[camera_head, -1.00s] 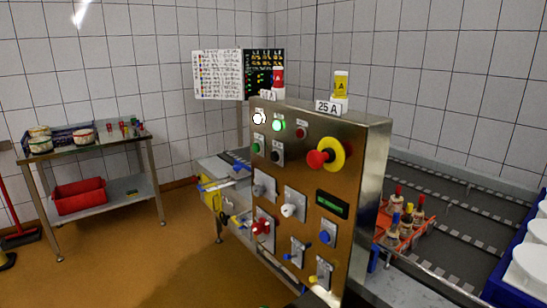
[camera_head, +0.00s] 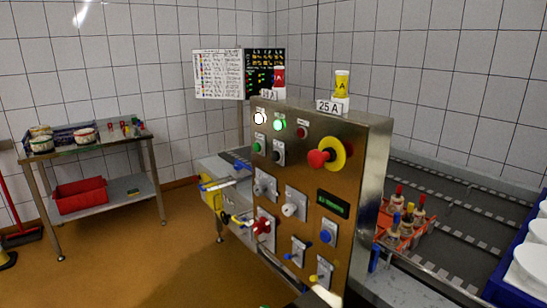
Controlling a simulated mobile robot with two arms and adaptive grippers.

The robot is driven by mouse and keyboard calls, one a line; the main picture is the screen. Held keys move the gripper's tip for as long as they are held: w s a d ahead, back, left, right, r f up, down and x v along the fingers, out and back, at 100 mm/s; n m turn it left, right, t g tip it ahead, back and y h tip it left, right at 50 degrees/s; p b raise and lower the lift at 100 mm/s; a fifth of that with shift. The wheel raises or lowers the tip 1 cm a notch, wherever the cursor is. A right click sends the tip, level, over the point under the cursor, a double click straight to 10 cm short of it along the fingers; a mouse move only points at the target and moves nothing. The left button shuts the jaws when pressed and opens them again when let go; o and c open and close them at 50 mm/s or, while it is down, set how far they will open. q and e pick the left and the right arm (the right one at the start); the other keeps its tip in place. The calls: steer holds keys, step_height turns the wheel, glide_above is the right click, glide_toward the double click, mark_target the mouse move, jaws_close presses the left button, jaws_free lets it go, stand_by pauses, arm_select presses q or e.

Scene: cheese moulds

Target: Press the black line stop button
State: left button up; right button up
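The black button (camera_head: 278,157) sits on the front of the steel control panel (camera_head: 370,150), in a square plate. It is right of a green button (camera_head: 258,147) and below the lit green lamp (camera_head: 279,125). Nothing covers or touches it. Neither of my grippers can be made out in the head view. A dark shape with a pale end shows at the bottom edge below the panel; I cannot tell what it is.
A red mushroom button on a yellow disc (camera_head: 337,154) is right of the black button. Several knobs and levers are below. A conveyor (camera_head: 455,225) runs behind on the right. A side table (camera_head: 100,148) stands left. Floor (camera_head: 150,260) in front is clear.

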arm_select(q)
jaws_close()
steer(key=shift+s, duration=0.1)
stand_by(1.2)
